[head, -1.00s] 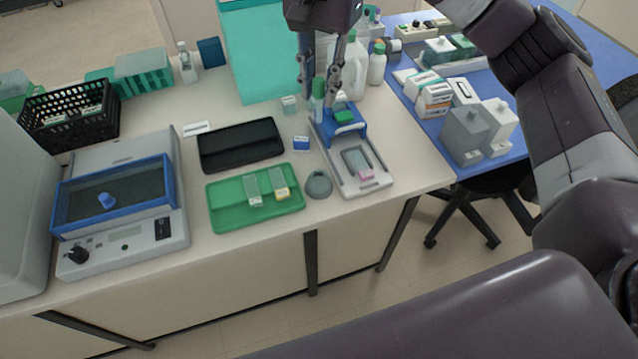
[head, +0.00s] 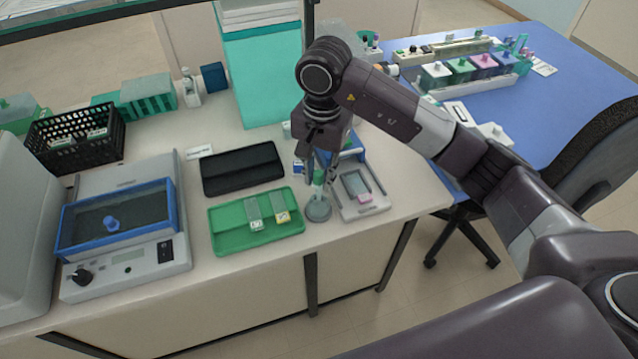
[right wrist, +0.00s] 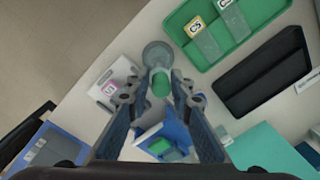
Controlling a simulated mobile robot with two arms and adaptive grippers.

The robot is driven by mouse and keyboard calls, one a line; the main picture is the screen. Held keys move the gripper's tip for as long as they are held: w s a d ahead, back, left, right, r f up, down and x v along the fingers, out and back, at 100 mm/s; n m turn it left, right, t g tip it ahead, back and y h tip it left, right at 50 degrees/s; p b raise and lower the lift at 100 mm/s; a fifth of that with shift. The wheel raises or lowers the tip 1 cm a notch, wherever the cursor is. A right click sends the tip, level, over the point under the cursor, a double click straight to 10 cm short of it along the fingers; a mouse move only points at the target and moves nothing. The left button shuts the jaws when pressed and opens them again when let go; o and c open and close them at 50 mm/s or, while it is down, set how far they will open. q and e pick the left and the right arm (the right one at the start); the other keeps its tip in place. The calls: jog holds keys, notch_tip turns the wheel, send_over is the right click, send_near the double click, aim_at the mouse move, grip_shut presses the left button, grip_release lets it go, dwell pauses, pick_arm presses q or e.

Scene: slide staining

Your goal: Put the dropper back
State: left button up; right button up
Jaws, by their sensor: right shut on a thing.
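The dropper (head: 318,179), with a green top and pale lower body, is upright between the fingers of my right gripper (head: 319,184), which is shut on it. In the right wrist view its green top (right wrist: 161,83) shows between the fingers (right wrist: 158,92). The round grey holder (head: 318,211) is directly below the dropper on the bench; it also shows in the right wrist view (right wrist: 157,53). I cannot tell whether the dropper's lower end is inside the holder or just above it. My left gripper is not in view.
A green tray (head: 233,240) with two labelled slides lies left of the holder. A white-and-blue stand (head: 376,209) with a pink-ended slide is close on the right. A black case (head: 240,170) lies behind the tray. The bench's front edge is near.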

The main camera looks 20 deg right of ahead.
aim_at(319, 199)
notch_tip(319, 199, down, 4)
jog(key=shift+r+p, duration=0.1)
jog(key=shift+p, duration=0.4)
jog(key=shift+f+b, duration=0.5)
jog(key=shift+b, duration=0.2)
jog(key=o, duration=0.8)
jog(key=shift+r, duration=0.1)
jog(key=shift+c, duration=0.2)
